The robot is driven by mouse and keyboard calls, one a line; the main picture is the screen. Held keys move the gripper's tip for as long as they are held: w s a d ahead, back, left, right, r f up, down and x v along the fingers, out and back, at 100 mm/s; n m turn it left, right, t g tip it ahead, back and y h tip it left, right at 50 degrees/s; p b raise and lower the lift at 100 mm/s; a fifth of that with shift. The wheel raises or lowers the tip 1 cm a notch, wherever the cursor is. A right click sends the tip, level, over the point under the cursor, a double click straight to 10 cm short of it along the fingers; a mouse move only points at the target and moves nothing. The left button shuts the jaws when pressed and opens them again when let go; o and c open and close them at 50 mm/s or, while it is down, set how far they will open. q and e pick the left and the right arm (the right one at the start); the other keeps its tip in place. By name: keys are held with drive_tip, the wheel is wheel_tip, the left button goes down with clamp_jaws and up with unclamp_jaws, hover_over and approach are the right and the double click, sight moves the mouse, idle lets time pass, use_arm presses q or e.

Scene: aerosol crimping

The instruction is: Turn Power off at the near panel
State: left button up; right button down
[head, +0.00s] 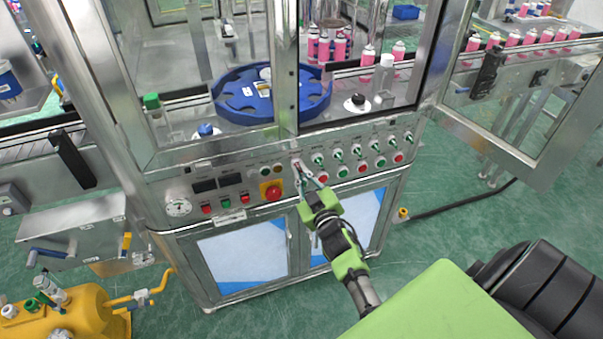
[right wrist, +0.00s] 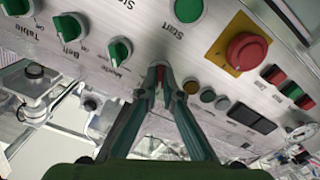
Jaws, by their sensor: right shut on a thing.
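The near panel (head: 330,180) is a steel front below the glass cabinet, with rows of switches and buttons. My right gripper (head: 304,178) reaches up to the panel from below. In the right wrist view, my right gripper (right wrist: 160,80) has its two fingertips brought together on a small red switch (right wrist: 160,72) set in the panel. The fingers cover most of this switch, so its exact position and its label cannot be read. My left gripper is not in view.
A red emergency stop on a yellow plate (head: 271,191) sits just left of the gripper. Green knobs (head: 319,160) and red and green buttons lie to the right. Small round buttons (right wrist: 207,96) sit close beside the fingers. Cabinet doors (head: 243,256) are below.

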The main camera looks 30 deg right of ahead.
drive_tip(key=shift+n, duration=0.5)
drive_tip(key=c, duration=2.2)
unclamp_jaws()
drive_tip(key=shift+s+a, duration=0.1)
drive_tip(key=shift+s, duration=0.2)
drive_tip(key=v, duration=1.1)
drive_tip(key=shift+s, duration=0.15)
